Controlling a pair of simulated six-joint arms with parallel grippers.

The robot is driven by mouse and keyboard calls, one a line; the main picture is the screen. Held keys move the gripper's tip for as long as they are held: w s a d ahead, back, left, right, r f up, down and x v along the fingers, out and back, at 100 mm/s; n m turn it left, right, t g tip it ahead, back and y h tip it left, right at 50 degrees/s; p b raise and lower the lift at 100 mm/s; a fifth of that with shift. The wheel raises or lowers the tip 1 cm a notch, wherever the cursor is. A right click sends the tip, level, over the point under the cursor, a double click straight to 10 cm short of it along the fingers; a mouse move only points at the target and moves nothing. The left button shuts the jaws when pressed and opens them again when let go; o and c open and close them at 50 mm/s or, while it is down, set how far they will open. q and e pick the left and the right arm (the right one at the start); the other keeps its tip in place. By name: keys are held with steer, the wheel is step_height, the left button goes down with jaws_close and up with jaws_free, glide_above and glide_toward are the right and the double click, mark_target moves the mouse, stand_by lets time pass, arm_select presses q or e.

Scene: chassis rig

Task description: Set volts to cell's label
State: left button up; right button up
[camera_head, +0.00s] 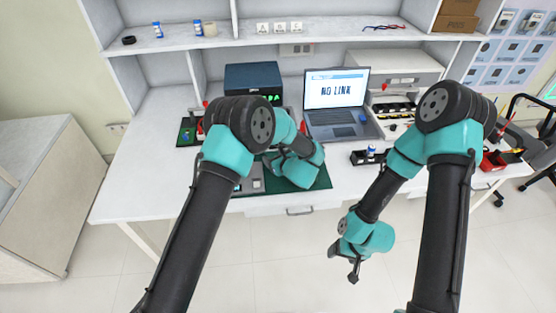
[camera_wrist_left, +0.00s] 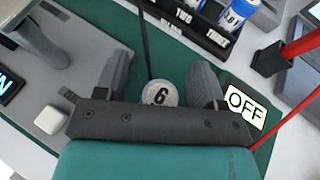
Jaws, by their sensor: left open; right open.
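A black rack (camera_wrist_left: 205,30) marked TWO and THREE, at the top of the left wrist view, holds a blue and white cell (camera_wrist_left: 236,12). Its printed label is cut off and seems to end in 6. My left gripper (camera_wrist_left: 160,78) is open, its fingers apart on either side of a round pale face (camera_wrist_left: 160,94) marked 6. I cannot tell if they touch it. In the head view my left arm hides this gripper. My right gripper (camera_head: 351,270) is open and empty over the floor, in front of the table. A dark box (camera_head: 253,78) with a green display, partly hidden, stands behind my left arm.
An OFF plate (camera_wrist_left: 246,104) and red rods (camera_wrist_left: 302,45) lie right of the left gripper. A grey device (camera_wrist_left: 75,50) is on its left. The table's left end (camera_head: 135,175) is clear.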

arm_select(q)
steer(key=c, duration=1)
steer(key=o, duration=0.7)
